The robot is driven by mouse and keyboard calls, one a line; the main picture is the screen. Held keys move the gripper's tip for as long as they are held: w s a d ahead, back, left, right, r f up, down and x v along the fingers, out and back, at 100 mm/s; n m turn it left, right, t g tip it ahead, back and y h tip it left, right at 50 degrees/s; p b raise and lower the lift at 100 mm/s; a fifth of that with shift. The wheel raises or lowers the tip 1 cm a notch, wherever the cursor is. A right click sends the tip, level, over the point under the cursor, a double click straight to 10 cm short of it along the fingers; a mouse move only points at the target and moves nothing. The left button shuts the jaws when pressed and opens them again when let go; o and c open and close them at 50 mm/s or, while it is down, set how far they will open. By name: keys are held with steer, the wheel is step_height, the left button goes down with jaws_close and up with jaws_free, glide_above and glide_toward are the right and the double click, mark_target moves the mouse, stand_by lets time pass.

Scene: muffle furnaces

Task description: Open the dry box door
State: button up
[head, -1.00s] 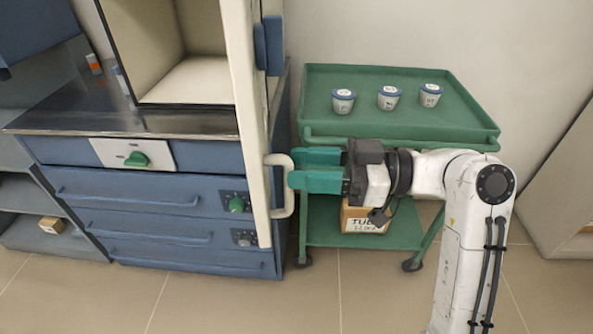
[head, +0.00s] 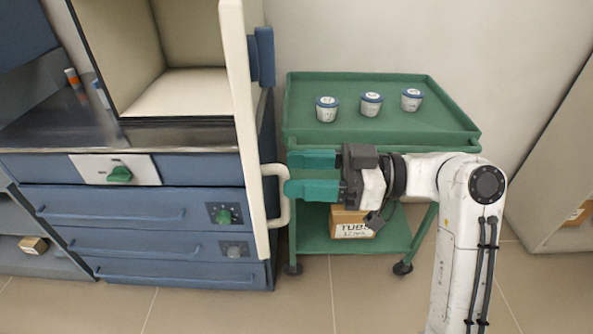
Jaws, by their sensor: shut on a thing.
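The dry box door (head: 240,120) stands open, seen almost edge-on as a tall cream panel to the right of the box's open, empty chamber (head: 190,90). Its pale loop handle (head: 272,169) sticks out to the right, low on the door. My gripper (head: 286,174), with green fingers, reaches in from the right and is shut on the handle. A gap shows between the fingers, with the lower fingertip over the handle's outer bar. The exact contact is partly hidden.
A green cart (head: 460,133) with several small blue-lidded tubs stands behind my arm. A cardboard box (head: 352,230) is on its lower shelf. Blue drawers (head: 115,210) are under the dry box. Tiled floor is clear in front.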

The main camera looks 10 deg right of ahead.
steer(key=s+d, duration=0.2)
steer(key=d, duration=0.7)
steer(key=shift+d, duration=0.15)
steer(key=s+f+m+t+h, duration=0.3)
steer(key=f+m+h, duration=0.5)
steer(key=f, duration=1.2)
steer(key=s+d+f+m+g+h, duration=0.1)
steer(key=s+d+f+m+h, duration=0.15)
steer(key=s+f, duration=0.3)
steer(key=s+d+f+m+g+h, duration=0.1)
steer(key=s+f+m+g, duration=0.15)
steer(key=s+f, duration=0.3)
steer(key=s+d+f+m+g+h, duration=0.3)
steer(key=s+d+h, duration=0.35)
steer(key=s, duration=0.65)
step_height(320, 180, up, 15)
steer(key=t+p, duration=0.1)
steer(key=p, duration=1.5)
steer(key=shift+w+d, duration=0.35)
steer(key=shift+d, duration=0.1)
